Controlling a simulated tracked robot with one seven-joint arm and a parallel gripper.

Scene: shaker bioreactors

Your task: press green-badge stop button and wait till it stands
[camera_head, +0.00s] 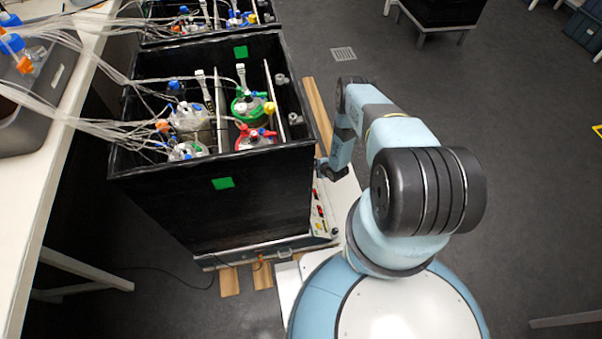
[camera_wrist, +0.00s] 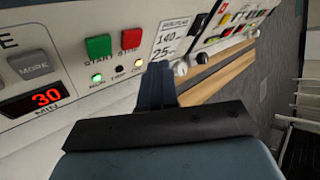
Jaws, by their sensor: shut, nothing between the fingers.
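The shaker with the green badge (camera_head: 222,183) is a black box (camera_head: 215,215) with bottles inside. A second green badge (camera_head: 240,52) is on its far rim. Its side control panel (camera_head: 320,212) is partly hidden by my arm. In the wrist view the red STOP button (camera_wrist: 130,39) sits right of the green START button (camera_wrist: 98,46). My gripper (camera_wrist: 157,70) is shut and empty, its tip low and right of the STOP button, near the panel. I cannot tell whether it touches. A green lamp (camera_wrist: 97,78) and a yellowish lamp (camera_wrist: 138,64) are lit below the buttons.
A red display (camera_wrist: 45,100) reads 30. Tubing (camera_head: 90,60) runs from the bottles to a bench (camera_head: 50,190) at left. Open floor (camera_head: 530,190) is at right.

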